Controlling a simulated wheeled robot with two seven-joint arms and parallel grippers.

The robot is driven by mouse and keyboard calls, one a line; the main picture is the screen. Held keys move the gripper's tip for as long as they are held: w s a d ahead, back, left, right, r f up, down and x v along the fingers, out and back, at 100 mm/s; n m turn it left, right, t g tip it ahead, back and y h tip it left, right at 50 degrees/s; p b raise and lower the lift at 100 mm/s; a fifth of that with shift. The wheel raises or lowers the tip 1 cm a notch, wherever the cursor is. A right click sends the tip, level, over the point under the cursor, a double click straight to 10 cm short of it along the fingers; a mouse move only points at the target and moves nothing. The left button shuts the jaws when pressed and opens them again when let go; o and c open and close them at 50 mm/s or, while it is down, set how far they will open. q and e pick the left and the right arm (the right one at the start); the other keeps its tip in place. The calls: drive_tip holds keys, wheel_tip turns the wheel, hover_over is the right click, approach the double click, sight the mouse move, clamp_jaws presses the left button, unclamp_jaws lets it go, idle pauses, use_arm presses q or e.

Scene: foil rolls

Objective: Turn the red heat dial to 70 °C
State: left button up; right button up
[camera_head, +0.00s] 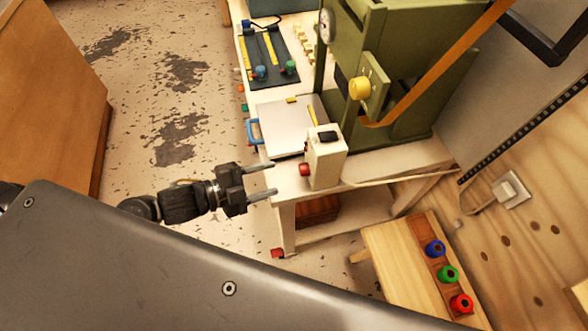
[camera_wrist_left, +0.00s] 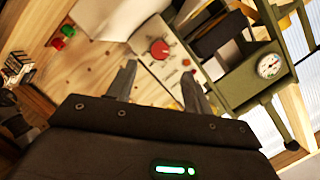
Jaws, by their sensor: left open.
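The red heat dial (camera_head: 305,169) sits on the near-left face of a cream control box (camera_head: 327,160) at the bench corner. In the left wrist view the dial (camera_wrist_left: 160,48) faces me, with marks around it too small to read. My left gripper (camera_head: 274,180) is open and empty, a short gap to the left of the dial in the head view. In the left wrist view its two fingertips (camera_wrist_left: 158,72) are apart, with the dial between and beyond them. My right gripper is not in view.
A green press (camera_head: 400,70) with a yellow knob (camera_head: 360,88) stands behind the box. A flat plate (camera_head: 285,125) with a blue handle (camera_head: 253,131) lies beside it. A low wooden stand (camera_head: 400,270) holds blue, green and red rolls. Floor left of the bench is clear.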

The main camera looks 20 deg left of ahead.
sight(304, 170)
use_arm(q)
drive_tip(key=x, duration=0.7)
drive_tip(key=shift+w+d+f+p, duration=0.1)
drive_tip(key=shift+w+d+p, duration=0.15)
drive_tip(key=shift+d+p, duration=0.1)
drive_tip(key=c, duration=1)
